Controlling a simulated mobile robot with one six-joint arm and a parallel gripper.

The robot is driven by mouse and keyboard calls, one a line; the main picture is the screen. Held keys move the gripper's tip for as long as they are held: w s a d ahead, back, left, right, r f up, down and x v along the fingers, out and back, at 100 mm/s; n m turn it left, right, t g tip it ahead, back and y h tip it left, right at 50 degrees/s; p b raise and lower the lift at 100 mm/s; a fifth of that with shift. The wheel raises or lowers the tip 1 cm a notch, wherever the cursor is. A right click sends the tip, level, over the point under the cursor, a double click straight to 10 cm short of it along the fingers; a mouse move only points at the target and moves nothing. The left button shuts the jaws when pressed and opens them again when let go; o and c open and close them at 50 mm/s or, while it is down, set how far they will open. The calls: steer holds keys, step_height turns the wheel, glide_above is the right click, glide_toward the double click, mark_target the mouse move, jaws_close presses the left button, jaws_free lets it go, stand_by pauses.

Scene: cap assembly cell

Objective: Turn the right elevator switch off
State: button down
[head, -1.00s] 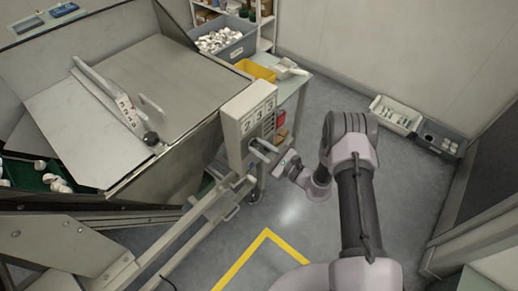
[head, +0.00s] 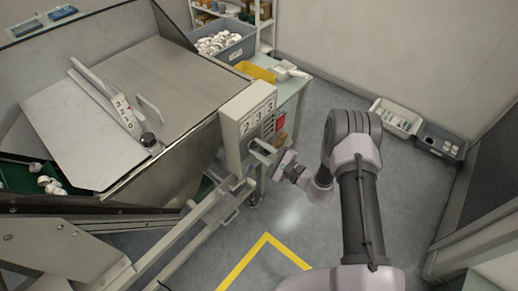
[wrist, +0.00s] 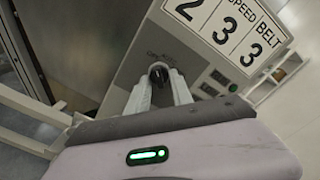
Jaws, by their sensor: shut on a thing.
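A grey control box (head: 233,128) with a "2 3 3" number display stands at the corner of the metal machine. It also shows in the wrist view (wrist: 205,55), tilted. A dark rotary switch knob (wrist: 158,70) sits on its face below the numbers, with small printed lettering around it that is too blurred to read fully. My gripper (wrist: 159,88) is shut on this knob, one light finger on each side. In the head view my gripper (head: 263,149) meets the lower front of the box, and the knob is hidden there.
The metal hopper (head: 130,75) fills the left, with white caps (head: 49,185) on green below it. A pale rail (head: 190,225) runs under the box. A table (head: 293,88) with a yellow bin (head: 258,73) stands behind.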

steer(key=c, duration=1.1)
jaws_free()
steer(key=shift+c, duration=0.2)
steer(key=p+v, duration=0.3)
steer(key=v, duration=1.4)
steer(key=shift+s+d+p, duration=0.2)
steer(key=shift+p, duration=0.15)
